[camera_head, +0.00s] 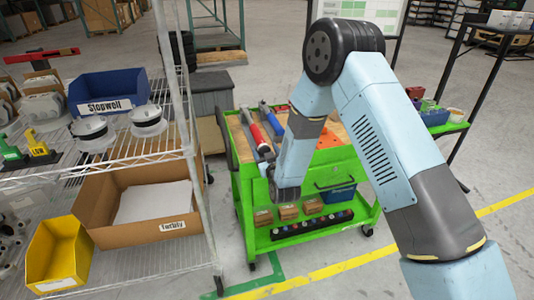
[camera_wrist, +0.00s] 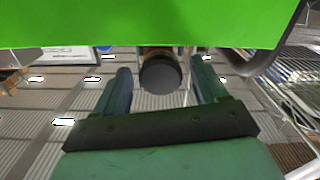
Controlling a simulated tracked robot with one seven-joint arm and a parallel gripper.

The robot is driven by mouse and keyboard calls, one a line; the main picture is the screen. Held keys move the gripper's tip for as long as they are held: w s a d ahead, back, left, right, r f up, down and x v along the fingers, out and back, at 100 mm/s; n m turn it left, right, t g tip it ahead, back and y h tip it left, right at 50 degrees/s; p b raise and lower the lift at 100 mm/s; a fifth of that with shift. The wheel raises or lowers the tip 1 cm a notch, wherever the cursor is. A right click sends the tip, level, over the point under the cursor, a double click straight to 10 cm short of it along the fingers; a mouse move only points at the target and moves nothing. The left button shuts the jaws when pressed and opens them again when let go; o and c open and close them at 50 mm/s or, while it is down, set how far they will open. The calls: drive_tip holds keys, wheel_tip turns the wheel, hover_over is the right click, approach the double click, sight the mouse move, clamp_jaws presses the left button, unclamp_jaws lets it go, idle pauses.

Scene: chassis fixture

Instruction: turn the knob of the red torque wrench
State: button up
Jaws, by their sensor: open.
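The red torque wrench (camera_head: 257,134) lies on top of the green cart (camera_head: 300,232), its grey lower end toward the cart's near edge. My gripper (camera_wrist: 158,68) is open, its two fingers apart. In the wrist view a dark round knob (camera_wrist: 160,76) sticks out past the green cart edge. It appears between the fingertips, with a gap on each side. I cannot tell how far it is in depth, and the wrench's body is hidden there. In the head view my wrist is low at the cart's near side and the fingers are hard to make out.
A blue-ended tool (camera_head: 271,119) lies right of the red wrench. Small boxes (camera_head: 288,212) and a blue bin (camera_head: 338,193) sit on the cart's lower shelf. A wire shelf (camera_head: 128,155) with bins stands close on the left. Floor right of the cart is open.

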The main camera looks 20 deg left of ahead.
drive_tip(key=shift+c, duration=0.4)
drive_tip(key=shift+d, duration=0.1)
drive_tip(key=c, duration=1)
drive_tip(key=shift+m, duration=0.4)
drive_tip(key=shift+w+m, duration=0.1)
drive_tip(key=shift+m, duration=4.1)
